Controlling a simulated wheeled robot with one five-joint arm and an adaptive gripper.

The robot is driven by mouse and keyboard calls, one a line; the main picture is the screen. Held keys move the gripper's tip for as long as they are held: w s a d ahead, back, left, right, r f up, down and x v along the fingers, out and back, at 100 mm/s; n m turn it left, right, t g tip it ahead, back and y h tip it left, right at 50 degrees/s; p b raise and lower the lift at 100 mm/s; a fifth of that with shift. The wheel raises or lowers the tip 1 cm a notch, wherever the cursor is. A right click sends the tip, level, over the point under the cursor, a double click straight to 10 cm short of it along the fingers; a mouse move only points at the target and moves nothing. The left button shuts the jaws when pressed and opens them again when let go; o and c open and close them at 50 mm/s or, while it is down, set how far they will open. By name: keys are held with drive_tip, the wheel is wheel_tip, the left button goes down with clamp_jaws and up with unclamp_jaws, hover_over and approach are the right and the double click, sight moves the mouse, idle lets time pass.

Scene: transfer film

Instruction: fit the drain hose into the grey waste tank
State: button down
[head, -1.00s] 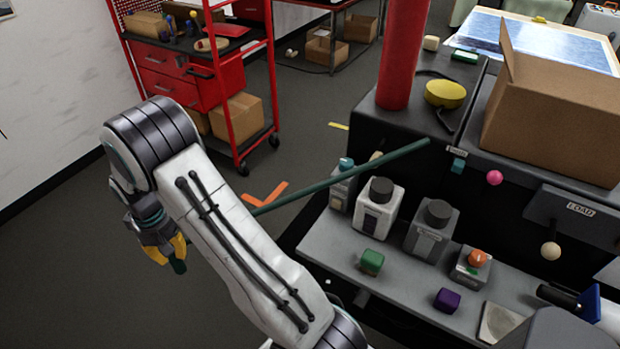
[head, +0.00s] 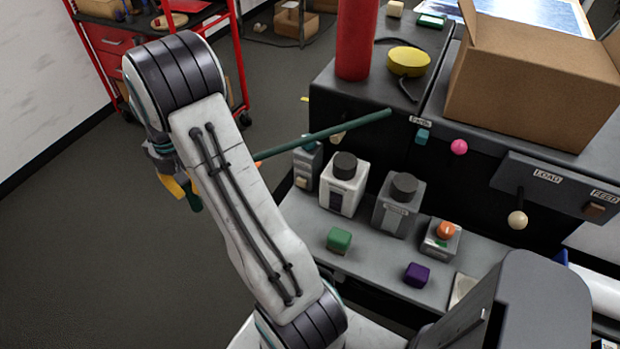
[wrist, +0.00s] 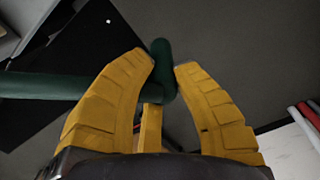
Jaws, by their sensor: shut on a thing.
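The drain hose is a long dark green tube (head: 335,130), slanting up to the right. Its far tip is in the air in front of the black machine, above and behind the grey waste tank (head: 397,210) in the picture. That tank has a black cap and stands on the grey ledge. My gripper (head: 187,194) is at the left, mostly behind my arm, with yellow fingers. In the wrist view my gripper (wrist: 164,66) is closed around the hose's short bent end (wrist: 161,54); the long part (wrist: 40,86) runs left. My arm hides the hose's middle in the head view.
A white bottle (head: 343,186) with a black cap stands left of the grey tank. A green block (head: 339,240), a purple block (head: 417,274) and an orange-button box (head: 441,238) are on the ledge. A red column (head: 356,40) rises behind. Floor at left is clear.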

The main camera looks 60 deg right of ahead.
drive_tip(key=s+d+r+m+b, duration=0.1)
drive_tip(key=s+d+r+m, duration=0.3)
drive_tip(key=s+d, duration=0.55)
drive_tip(key=s+d+r+m+b, duration=0.2)
drive_tip(key=s+d+r, duration=0.4)
drive_tip(key=s+d, duration=0.3)
drive_tip(key=s+a+r+m+b, duration=0.1)
drive_tip(key=s+r+m, duration=0.15)
drive_tip(key=s, duration=0.45)
drive_tip(key=s+a+r+m, duration=0.1)
drive_tip(key=s+r, duration=0.2)
drive_tip(key=s, duration=0.4)
drive_tip(key=s+a+r+m+b, duration=0.1)
drive_tip(key=s+a+r+m, duration=0.15)
drive_tip(key=s, duration=0.55)
drive_tip(key=shift+n, duration=0.4)
drive_tip(key=shift+s+d+f+p, duration=0.4)
drive_tip(key=shift+s+d+f, duration=0.05)
drive_tip(key=shift+d+f, duration=1.45)
drive_tip(key=shift+s+d+f+p, duration=0.45)
drive_tip(key=shift+d+f, duration=1.25)
drive_tip(key=shift+d, duration=0.35)
drive_tip(key=shift+s+d+f+p, duration=0.35)
drive_tip(key=shift+s+d+f, duration=0.1)
drive_tip(key=shift+d+f, duration=1.45)
drive_tip(key=shift+d, duration=0.1)
